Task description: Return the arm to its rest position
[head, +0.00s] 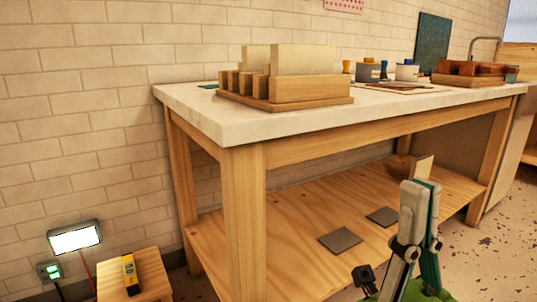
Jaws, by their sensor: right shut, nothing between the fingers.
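My right gripper (424,190) is at the lower right of the head view, its fingers pointing up and closed together with nothing between them. It is in front of the table's lower shelf (300,255) and apart from the table. My left gripper is not in view. No foil roll can be made out for certain. A wooden holder (310,92) with upright slots and pale boards stands on the near left part of the white tabletop (210,118).
The table's front leg (245,220) stands left of my right gripper. Two dark square plates (340,240) lie on the lower shelf. A small wooden stool (150,270) holds a yellow and black item (130,272) at the lower left. Pots (368,72) stand farther back on the tabletop.

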